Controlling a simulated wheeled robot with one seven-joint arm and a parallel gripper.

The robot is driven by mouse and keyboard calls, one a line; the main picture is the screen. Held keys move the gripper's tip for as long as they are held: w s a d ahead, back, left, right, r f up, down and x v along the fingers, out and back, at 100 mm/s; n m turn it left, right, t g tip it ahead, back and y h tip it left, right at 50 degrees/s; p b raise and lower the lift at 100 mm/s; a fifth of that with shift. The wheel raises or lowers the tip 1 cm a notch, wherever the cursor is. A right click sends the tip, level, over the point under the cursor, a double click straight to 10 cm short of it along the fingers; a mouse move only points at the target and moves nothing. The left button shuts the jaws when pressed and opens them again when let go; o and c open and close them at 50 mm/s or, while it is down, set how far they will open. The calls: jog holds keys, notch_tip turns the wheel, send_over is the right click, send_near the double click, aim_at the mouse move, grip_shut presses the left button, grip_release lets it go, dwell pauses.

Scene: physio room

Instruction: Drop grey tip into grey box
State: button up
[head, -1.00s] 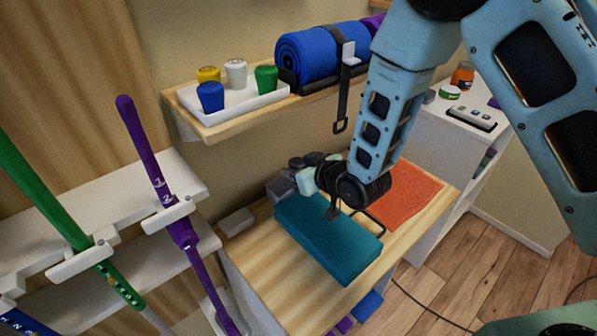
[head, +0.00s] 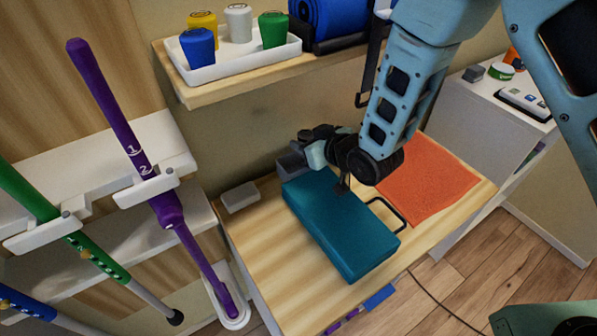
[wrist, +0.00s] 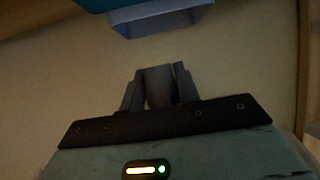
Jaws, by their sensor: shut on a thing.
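My gripper (head: 301,147) is at the back of the wooden table, close to the grey box (head: 289,164) beside the teal block. In the wrist view my gripper (wrist: 156,76) is shut on the grey tip (wrist: 158,88), a plain grey piece between the two fingers. The grey box also shows in the wrist view (wrist: 165,22), beyond the fingertips and apart from the tip. In the head view the tip cannot be told from the dark fingers, and the box is partly hidden by the gripper and the teal block.
The teal block (head: 335,225) lies on the wooden table (head: 265,255) next to the box. An orange towel (head: 430,180) is to its right, a light grey block (head: 240,197) to its left. Above is a shelf (head: 190,95) with a tray of colored cups. Poles stand at left.

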jog(key=shift+f, duration=0.45)
jog(key=o, duration=1.1)
jog(key=shift+o, duration=0.2)
jog(key=p+v, duration=1.1)
jog(key=v, duration=0.6)
jog(key=shift+d+p, duration=0.25)
jog(key=shift+p, duration=0.05)
jog(key=shift+s, duration=0.1)
